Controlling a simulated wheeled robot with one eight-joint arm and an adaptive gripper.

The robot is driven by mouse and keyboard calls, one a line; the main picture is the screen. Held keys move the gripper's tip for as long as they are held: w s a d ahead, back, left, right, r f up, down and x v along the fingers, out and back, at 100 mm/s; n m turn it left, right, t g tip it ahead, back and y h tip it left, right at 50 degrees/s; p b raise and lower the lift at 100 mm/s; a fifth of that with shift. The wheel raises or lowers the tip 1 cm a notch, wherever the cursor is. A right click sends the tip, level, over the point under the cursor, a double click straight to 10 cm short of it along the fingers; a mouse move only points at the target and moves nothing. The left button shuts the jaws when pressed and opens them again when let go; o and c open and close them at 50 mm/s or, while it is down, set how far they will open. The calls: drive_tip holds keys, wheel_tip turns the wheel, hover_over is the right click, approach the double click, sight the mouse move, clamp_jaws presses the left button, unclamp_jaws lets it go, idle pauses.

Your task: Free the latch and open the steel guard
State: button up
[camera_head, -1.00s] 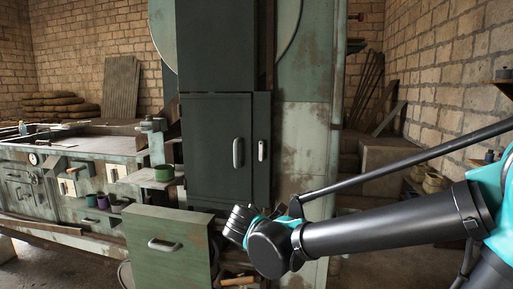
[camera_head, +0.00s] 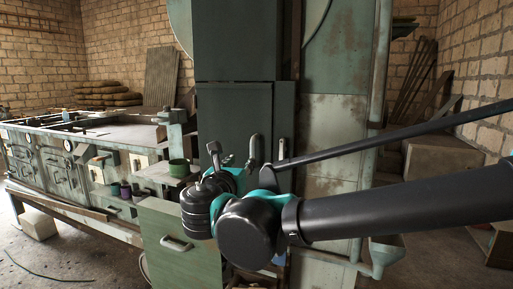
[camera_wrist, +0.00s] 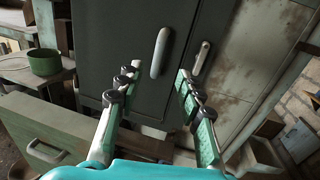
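The guard is a dark green steel door (camera_head: 232,118), shut flush in its frame. Its upright grey handle (camera_head: 255,147) is near the door's right edge, and also shows in the wrist view (camera_wrist: 160,52). The latch (camera_head: 283,150) is a smaller pale lever on the strip right of the door; in the wrist view (camera_wrist: 200,58) it stands close to lengthwise with the handle. My gripper (camera_wrist: 157,76) is open and empty, its fingers spread in front of the door below the handle, the right fingertip just below the latch. Contact cannot be told. My arm hides the door's lower part in the head view.
An open green drawer (camera_head: 178,243) juts out at lower left, near my gripper. A workbench (camera_head: 105,150) with a green pot (camera_head: 179,168) stands left. A vertical pipe (camera_head: 376,110) runs right of the cabinet. Floor at far left is mostly clear.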

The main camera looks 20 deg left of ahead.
sight(252, 147)
drive_tip(key=w, duration=0.5)
drive_tip(key=w+a, duration=0.1)
drive_tip(key=w, duration=0.9)
drive_tip(key=shift+w+a, duration=0.4)
clamp_jaws()
